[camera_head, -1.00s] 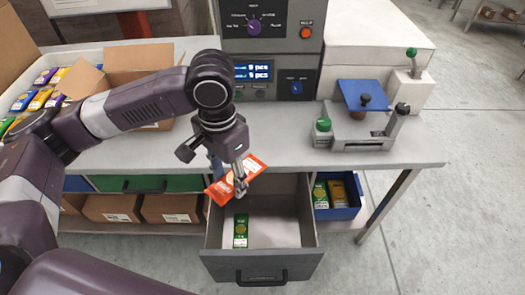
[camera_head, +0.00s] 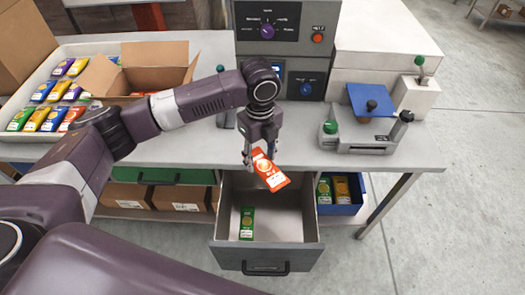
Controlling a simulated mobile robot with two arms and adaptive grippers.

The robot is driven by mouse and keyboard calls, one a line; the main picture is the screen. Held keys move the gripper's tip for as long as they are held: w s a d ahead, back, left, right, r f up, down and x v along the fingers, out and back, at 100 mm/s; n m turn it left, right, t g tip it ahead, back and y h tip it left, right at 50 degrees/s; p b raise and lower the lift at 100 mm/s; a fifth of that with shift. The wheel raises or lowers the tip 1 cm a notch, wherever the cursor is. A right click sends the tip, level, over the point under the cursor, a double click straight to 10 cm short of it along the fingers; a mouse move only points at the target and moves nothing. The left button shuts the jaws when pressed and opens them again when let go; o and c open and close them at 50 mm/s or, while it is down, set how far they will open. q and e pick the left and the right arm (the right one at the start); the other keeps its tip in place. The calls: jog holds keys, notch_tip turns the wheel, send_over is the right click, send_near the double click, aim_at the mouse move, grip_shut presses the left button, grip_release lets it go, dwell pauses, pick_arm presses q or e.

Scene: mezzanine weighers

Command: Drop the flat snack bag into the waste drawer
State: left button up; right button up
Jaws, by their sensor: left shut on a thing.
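An orange-red flat snack bag (camera_head: 270,172) hangs tilted from my left gripper (camera_head: 260,158), which is shut on its upper end. The bag is in front of the bench edge and above the open grey waste drawer (camera_head: 266,257), over its back part as seen in the head view. The drawer is pulled out below the bench, and a green bag (camera_head: 247,223) lies on its floor at the left. The bag is clear of the drawer floor. My right gripper is not in view.
A blue bin (camera_head: 341,209) with green and yellow bags stands right of the drawer. An open cardboard box (camera_head: 140,72) and a tray of coloured bags (camera_head: 20,142) sit on the bench at left. A sealing device (camera_head: 362,140) stands at right.

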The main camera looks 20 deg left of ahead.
aim_at(263, 155)
pick_arm(q)
jog(key=m, duration=0.1)
jog(key=w+f+m, duration=0.1)
jog(key=m, duration=0.1)
jog(key=m+p, duration=0.1)
jog(key=shift+w+f+m, duration=0.15)
jog(key=shift+w+m, duration=0.15)
jog(key=shift+m, duration=0.1)
jog(key=shift+w+f+m+p, duration=0.3)
jog(key=shift+m, duration=0.6)
jog(key=shift+w+f+m, duration=0.1)
jog(key=shift+f+m, duration=0.15)
jog(key=shift+m, duration=0.15)
jog(key=shift+f+b, duration=0.75)
jog(key=shift+b, duration=0.1)
notch_tip(263, 155, down, 4)
jog(key=b, duration=0.5)
jog(key=shift+a+f, duration=0.1)
jog(key=shift+f, duration=0.1)
jog(key=o, duration=1.2)
